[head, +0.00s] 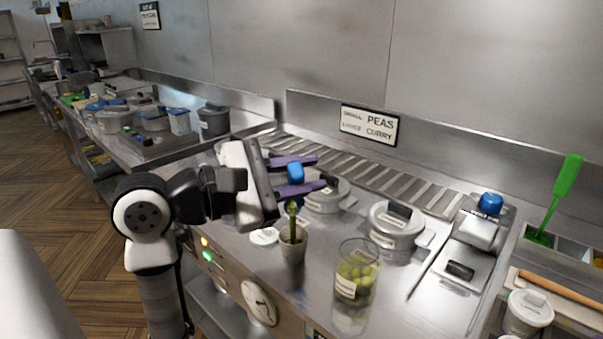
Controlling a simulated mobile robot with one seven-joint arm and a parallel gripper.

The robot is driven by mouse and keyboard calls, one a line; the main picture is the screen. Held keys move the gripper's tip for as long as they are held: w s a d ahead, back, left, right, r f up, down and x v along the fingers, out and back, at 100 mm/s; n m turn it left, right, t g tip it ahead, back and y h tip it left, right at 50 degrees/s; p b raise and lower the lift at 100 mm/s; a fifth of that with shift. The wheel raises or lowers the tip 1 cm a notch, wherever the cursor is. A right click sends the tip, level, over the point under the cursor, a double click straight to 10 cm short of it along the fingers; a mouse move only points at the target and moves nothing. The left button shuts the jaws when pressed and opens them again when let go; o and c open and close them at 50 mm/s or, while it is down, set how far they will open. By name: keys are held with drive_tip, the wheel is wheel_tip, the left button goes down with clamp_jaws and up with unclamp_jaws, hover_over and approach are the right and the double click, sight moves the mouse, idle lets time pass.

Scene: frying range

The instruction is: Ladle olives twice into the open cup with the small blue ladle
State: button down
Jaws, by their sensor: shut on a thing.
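My gripper (311,172) has purple fingers and is shut on the small blue ladle (295,173), whose blue part shows between them. It is held above the open cup (292,252), a small beige cup standing upright on the steel counter. A narrow green shape (292,212) runs from below the gripper to the cup's mouth. I cannot tell whether it is olives or part of the ladle. The inside of the cup is hidden. A clear container of green olives (358,275) with a pale label stands to the right of the cup, apart from it.
A white lid (264,236) lies left of the cup. Lidded steel pots (396,226) stand behind the olives. A blue-knobbed dispenser (478,228), a green spatula (563,190) and a white lidded tub (527,312) are at right. A slatted grate (365,178) runs along the back.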

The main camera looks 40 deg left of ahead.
drive_tip(key=shift+s+d+f+m+b, duration=0.25)
drive_tip(key=shift+f+b, duration=0.15)
drive_tip(key=shift+b, duration=0.05)
drive_tip(key=shift+s+d+f+m+b, duration=0.2)
drive_tip(key=shift+f+m+b, duration=0.05)
drive_tip(key=shift+f+b, duration=0.15)
drive_tip(key=s+d+f+m+t+h+b, duration=0.2)
drive_tip(key=f+m+b, duration=0.6)
drive_tip(key=b, duration=1.1)
drive_tip(key=shift+s+d+f+h+b, duration=0.35)
drive_tip(key=shift+s+d+f, duration=0.5)
drive_tip(key=shift+s+f, duration=0.3)
drive_tip(key=shift+r, duration=0.1)
